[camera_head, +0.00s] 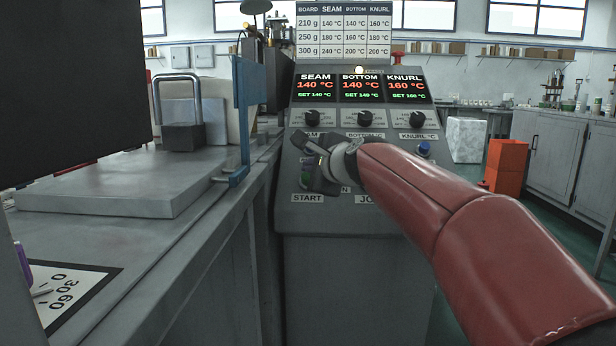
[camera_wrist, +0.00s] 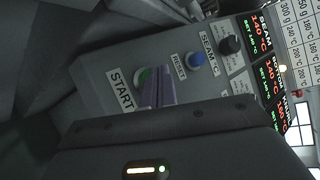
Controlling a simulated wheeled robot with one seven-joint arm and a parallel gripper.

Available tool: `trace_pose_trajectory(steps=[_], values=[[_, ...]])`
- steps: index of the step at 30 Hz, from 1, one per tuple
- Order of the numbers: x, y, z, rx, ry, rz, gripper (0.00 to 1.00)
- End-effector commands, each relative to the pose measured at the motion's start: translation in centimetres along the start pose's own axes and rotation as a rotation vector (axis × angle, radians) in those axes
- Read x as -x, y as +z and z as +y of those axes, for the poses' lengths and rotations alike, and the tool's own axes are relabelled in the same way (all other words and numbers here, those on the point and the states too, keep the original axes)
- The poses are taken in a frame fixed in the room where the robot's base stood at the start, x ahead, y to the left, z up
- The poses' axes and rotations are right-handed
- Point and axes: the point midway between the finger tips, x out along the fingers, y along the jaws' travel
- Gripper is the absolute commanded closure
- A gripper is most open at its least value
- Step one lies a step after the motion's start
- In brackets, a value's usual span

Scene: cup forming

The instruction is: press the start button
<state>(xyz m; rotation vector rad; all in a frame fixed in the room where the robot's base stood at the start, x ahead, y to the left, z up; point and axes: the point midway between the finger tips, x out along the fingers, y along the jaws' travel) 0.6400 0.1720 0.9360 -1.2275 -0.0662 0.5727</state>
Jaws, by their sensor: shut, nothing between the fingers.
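The green start button (camera_wrist: 143,78) is on the sloping grey control panel, beside the white START label (camera_wrist: 121,91). In the head view the button (camera_head: 305,180) shows partly, just above its START label (camera_head: 308,198), with my gripper crossing in front. My gripper (camera_head: 316,178) is shut and empty, at the lower left of the panel. In the wrist view its closed fingers (camera_wrist: 158,88) overlap the right side of the green button. Whether the fingertips touch the button I cannot tell.
A blue reset button (camera_wrist: 194,60) and the seam knob (camera_wrist: 229,44) sit close beside the fingers. Another blue button (camera_head: 424,148) is at the panel's right. A grey bench (camera_head: 150,250) with a blue metal bracket (camera_head: 243,120) stands to the left.

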Motion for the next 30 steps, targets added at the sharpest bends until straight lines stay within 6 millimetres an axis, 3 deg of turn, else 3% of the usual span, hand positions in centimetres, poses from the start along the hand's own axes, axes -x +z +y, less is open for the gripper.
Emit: trace_pose_trajectory(steps=[30], values=[[-0.84, -0.62, 0.64, 0.000, 0.000, 0.000, 1.00]])
